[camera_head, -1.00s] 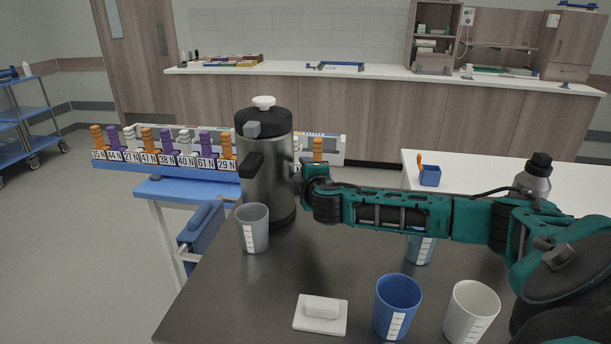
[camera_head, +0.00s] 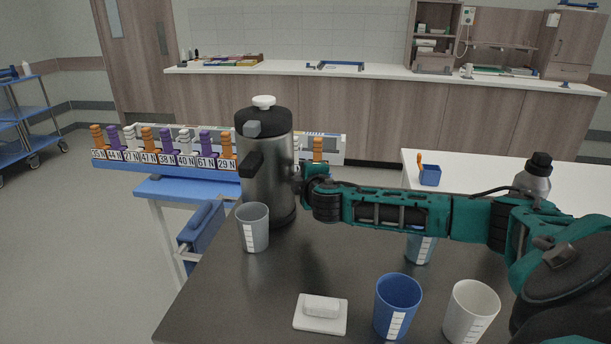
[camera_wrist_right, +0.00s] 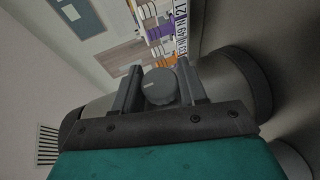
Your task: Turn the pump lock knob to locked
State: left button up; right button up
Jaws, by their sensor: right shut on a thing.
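The pump pot (camera_head: 265,165) is a grey metal cylinder with a black lid and a white button on top, standing on the dark table. Its lock knob (camera_wrist_right: 160,86), round and dark grey with a pale mark, shows in the right wrist view. My right gripper (camera_wrist_right: 158,82) is shut on the knob, one finger on each side. In the head view the right arm reaches in from the right to the pot's right side, and the wrist hides the knob there. I cannot read the knob's lock position. My left gripper is not in view.
A grey cup (camera_head: 253,228) stands in front of the pot. A blue cup (camera_head: 397,305), a white cup (camera_head: 470,312) and a soap dish (camera_head: 320,326) stand near the front edge. A light blue cup (camera_head: 420,246) stands under my arm. Behind is a numbered rack (camera_head: 165,164).

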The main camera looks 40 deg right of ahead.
jog(key=m+g+y, duration=0.1)
jog(key=g+y, duration=0.2)
jog(key=shift+r, duration=0.1)
jog(key=m+g+y, duration=0.1)
jog(key=g+y, duration=0.2)
jog(key=m+g+y, duration=0.1)
jog(key=g+y, duration=0.2)
jog(key=shift+a, duration=0.15)
jog(key=shift+f+m+g+y, duration=0.2)
jog(key=shift+m+g+y, duration=0.2)
jog(key=shift+g+y, duration=0.7)
jog(key=shift+s+f+g+y, duration=0.15)
jog(key=shift+g+y, duration=0.15)
jog(key=shift+y, duration=0.3)
jog(key=o, duration=1)
jog(key=shift+t+h, duration=0.4)
jog(key=shift+h, duration=0.1)
